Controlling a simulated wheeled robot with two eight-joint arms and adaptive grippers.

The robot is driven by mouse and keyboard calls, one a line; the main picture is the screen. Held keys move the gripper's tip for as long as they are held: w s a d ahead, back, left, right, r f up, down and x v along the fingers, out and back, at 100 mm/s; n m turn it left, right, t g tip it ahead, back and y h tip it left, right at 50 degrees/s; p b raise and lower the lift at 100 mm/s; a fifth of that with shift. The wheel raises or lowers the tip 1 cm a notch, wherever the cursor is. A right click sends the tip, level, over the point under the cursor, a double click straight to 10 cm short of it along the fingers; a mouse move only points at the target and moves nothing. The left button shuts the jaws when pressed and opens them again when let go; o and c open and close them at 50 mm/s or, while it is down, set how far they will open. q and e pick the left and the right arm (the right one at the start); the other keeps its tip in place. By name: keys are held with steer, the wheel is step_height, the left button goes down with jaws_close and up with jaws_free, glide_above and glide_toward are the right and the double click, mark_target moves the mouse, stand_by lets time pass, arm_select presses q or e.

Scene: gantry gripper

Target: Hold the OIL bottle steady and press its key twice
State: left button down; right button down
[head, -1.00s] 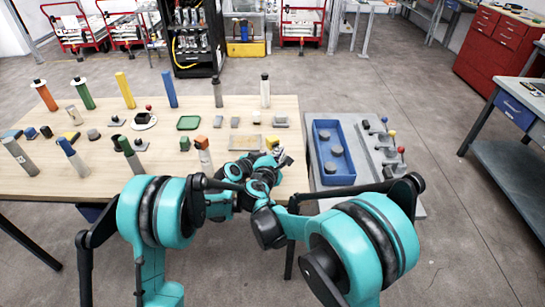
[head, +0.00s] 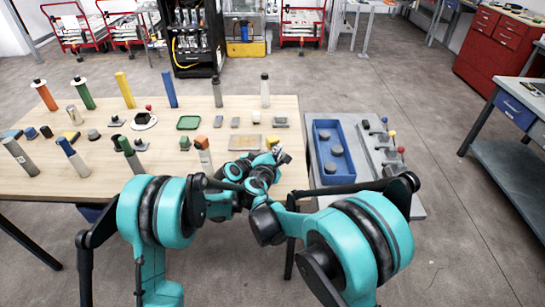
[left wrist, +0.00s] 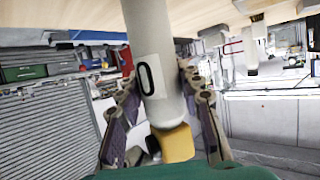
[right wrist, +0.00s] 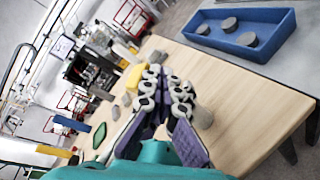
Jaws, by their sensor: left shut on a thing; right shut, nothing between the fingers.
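The OIL bottle (left wrist: 150,75) is a pale grey cylinder with a round mark like an O on its white label. A yellow block (left wrist: 176,143) sits at its end; it also shows in the head view (head: 271,141). My left gripper (left wrist: 167,95) is shut on the bottle, one finger each side. My right gripper (head: 281,154) is shut and empty, close beside the yellow block in the head view. In the right wrist view its fingertips (right wrist: 166,92) are in front of a grey cylinder. Whether it touches the block cannot be told. My arms hide most of the bottle in the head view.
Another pale bottle with an orange top (head: 202,141) stands left of my grippers. Several bottles and small blocks cover the wooden table (head: 100,182). A blue tray (head: 318,168) with grey discs lies on the side bench at right.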

stand_by(0.6)
steer(key=shift+w+a, duration=0.2)
steer(key=shift+w, duration=0.2)
steer(key=shift+s+d, duration=0.15)
steer(key=shift+s, duration=0.25)
steer(key=s+d, duration=0.3)
steer(key=s, duration=0.2)
steer(key=shift+s, duration=0.15)
stand_by(0.5)
stand_by(1.0)
